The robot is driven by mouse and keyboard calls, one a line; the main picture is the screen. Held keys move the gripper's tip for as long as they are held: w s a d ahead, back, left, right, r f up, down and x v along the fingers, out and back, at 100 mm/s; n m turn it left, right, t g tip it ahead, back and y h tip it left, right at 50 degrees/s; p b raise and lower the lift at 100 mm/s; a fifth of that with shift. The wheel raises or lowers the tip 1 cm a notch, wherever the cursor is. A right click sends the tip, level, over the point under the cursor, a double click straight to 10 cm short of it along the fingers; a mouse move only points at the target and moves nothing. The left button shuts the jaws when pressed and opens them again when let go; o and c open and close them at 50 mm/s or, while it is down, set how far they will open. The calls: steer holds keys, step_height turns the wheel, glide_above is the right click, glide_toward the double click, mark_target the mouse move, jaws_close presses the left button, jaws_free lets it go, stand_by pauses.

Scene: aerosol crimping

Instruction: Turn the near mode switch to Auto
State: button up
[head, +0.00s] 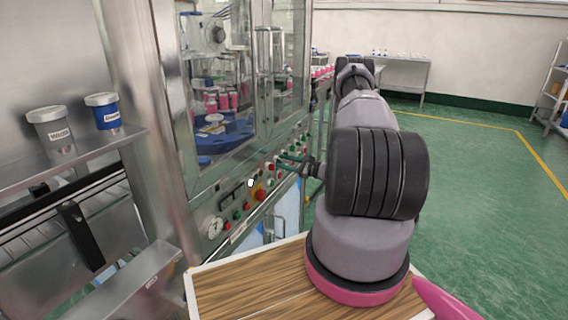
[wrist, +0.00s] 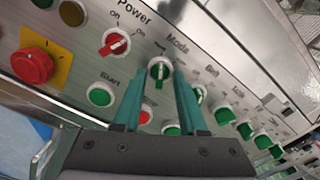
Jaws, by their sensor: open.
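The mode switch (wrist: 159,71) is a green knob with a pale handle under the "Mode" label on the machine's slanted metal panel. In the wrist view its handle points roughly up the picture, and the small position words around it are too small to read surely. My gripper (wrist: 161,75) is open, with one teal finger on each side of this knob. I cannot tell whether either finger touches it. In the head view my gripper (head: 281,160) is at the panel, and its fingers hide the knob there.
The red power switch (wrist: 115,43) is left of the mode switch, and a red emergency button (wrist: 33,66) is farther left. A green start button (wrist: 100,95) sits below. Several green knobs (wrist: 224,116) continue to the right. A wooden-topped surface (head: 240,290) lies below my arm.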

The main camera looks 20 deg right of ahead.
jaws_close()
steer(key=m, duration=1.2)
stand_by(0.5)
stand_by(0.3)
jaws_free()
